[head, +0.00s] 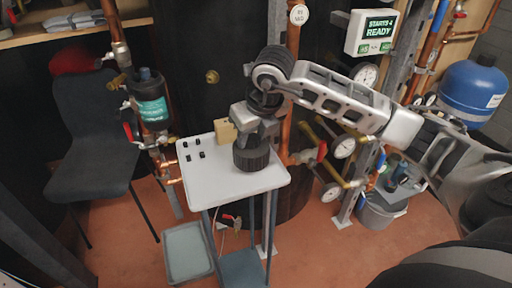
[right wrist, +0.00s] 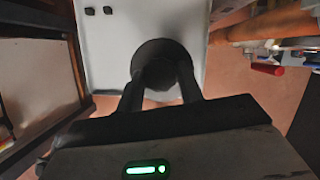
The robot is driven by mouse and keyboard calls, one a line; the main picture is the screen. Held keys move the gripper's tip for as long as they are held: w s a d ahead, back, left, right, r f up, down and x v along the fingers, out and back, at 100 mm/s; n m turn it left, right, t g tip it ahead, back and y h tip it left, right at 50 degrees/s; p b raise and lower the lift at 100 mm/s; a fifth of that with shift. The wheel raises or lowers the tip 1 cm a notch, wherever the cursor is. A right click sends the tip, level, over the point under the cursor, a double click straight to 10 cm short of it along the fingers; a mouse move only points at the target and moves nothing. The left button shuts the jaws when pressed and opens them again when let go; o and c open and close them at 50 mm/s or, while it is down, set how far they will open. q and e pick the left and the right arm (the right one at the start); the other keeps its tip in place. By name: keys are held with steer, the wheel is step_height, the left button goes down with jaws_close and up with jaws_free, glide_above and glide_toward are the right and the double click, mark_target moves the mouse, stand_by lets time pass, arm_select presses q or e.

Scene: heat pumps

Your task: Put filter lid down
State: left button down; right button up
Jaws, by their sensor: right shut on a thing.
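The filter lid (head: 252,157) is a dark, ribbed round cap at the right side of the small white table (head: 205,190). My right gripper (head: 253,138) comes down from above and is shut on the lid. In the right wrist view the lid (right wrist: 160,62) sits between the two dark fingertips, over the white top near its edge. The lid looks on or just above the top; I cannot tell which. My left gripper does not show.
Several small black pieces (head: 194,148) and a tan block (head: 225,131) are on the table's far left part. A filter housing with a teal label (head: 151,108) stands left of the table. Copper pipes and gauges (head: 343,147) stand close on the right. A grey tray (head: 188,250) lies on the floor.

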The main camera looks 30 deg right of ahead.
mark_target(256, 148)
steer(key=shift+w+d+f, duration=0.1)
steer(key=shift+d+f, duration=0.35)
steer(key=shift+f, duration=0.15)
steer(key=shift+d+f, duration=0.15)
steer(key=shift+f, duration=1.5)
steer(key=shift+f, duration=0.1)
steer(key=o, duration=1.1)
